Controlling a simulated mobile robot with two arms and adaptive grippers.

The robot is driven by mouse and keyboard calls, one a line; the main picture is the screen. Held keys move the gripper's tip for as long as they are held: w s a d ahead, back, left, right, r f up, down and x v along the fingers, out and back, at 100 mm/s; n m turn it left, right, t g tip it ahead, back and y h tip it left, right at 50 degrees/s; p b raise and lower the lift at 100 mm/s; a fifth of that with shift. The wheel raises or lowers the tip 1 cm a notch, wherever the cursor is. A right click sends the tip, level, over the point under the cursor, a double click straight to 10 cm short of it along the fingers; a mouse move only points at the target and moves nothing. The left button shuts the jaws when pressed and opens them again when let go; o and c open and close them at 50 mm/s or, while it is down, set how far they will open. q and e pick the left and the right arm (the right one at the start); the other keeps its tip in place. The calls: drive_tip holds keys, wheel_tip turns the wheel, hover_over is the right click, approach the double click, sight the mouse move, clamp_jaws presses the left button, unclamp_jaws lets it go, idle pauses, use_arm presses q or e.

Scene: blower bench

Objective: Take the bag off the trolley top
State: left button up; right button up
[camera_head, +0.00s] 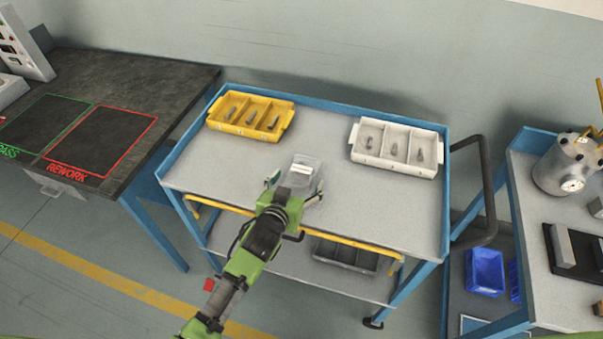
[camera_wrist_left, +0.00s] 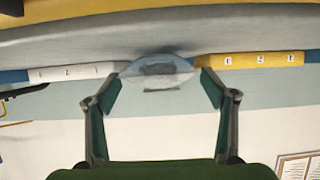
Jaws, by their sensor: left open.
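A clear bag (camera_head: 305,163) with a white label lies on the grey trolley top (camera_head: 400,212), near the middle. In the left wrist view the bag (camera_wrist_left: 158,72) shows between the fingertips, with something dark inside, and the picture appears upside down. My left gripper (camera_head: 293,187) is open over the trolley's front edge, with one finger to each side of the bag's near part. The same open gripper (camera_wrist_left: 163,85) shows in the left wrist view. I cannot tell whether the fingers touch the bag. My right gripper is not in view.
A yellow divided tray (camera_head: 238,130) stands at the trolley's back left and a white one (camera_head: 393,163) at the back right, both holding small parts. A dark bench (camera_head: 150,82) is at left. Another trolley at right carries a metal pot (camera_head: 563,172).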

use_arm(q)
drive_tip(key=shift+x, duration=1.05)
drive_tip(key=shift+c, duration=0.2)
drive_tip(key=c, duration=1.2)
drive_tip(key=shift+w+r, duration=0.1)
drive_tip(key=c, duration=0.3)
drive_tip(key=shift+r, duration=0.15)
